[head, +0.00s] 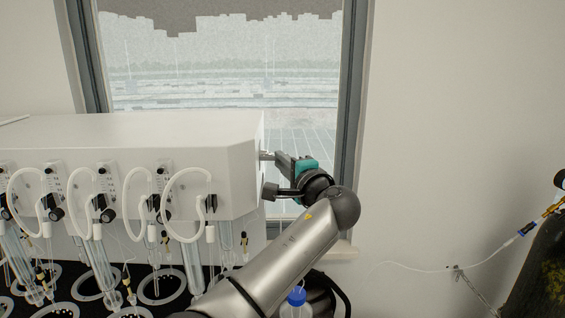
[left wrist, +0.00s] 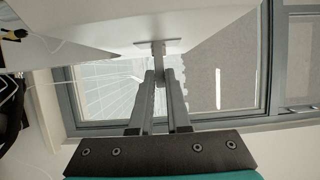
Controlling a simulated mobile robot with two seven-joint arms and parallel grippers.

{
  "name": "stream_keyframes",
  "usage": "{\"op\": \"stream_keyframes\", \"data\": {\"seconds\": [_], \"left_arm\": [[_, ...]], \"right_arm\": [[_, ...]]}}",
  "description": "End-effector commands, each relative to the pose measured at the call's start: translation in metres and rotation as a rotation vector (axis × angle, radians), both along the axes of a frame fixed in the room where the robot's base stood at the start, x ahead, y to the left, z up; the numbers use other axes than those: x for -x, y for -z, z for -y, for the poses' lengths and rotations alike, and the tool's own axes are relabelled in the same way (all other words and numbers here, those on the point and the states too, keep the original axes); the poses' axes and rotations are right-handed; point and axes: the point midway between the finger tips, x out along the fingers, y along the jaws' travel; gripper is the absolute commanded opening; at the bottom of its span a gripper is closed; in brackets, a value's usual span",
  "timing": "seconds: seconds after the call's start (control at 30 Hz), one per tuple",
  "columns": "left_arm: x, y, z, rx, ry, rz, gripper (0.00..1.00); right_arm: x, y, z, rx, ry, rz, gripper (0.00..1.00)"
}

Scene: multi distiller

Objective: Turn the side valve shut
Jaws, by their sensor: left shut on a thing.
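The side valve (head: 266,155) is a small grey fitting on the right side face of the white distiller (head: 140,150). In the left wrist view the valve (left wrist: 158,48) shows as a small grey stem and handle on a flat plate under the white housing. My left gripper (head: 276,158) reaches it from the right, and its fingers (left wrist: 160,76) are shut on the valve's handle. The fingers hide part of the handle, so its exact angle is hard to tell. My right gripper is in neither view.
Glass tubes, white hoses and black knobs (head: 56,214) line the distiller's front. A window (head: 300,90) is behind it. A blue-capped bottle (head: 297,297) stands below my left arm. A thin hose (head: 420,268) runs along the right wall to a brass fitting (head: 551,210).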

Motion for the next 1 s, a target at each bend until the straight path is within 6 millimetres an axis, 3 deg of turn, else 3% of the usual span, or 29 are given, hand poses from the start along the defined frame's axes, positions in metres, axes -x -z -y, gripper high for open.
{"op": "stream_keyframes", "data": {"seconds": [1.0], "left_arm": [[0.0,0.024,-0.007,-0.575,0.0,0.001,0.0]], "right_arm": [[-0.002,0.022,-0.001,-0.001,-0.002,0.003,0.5]]}}
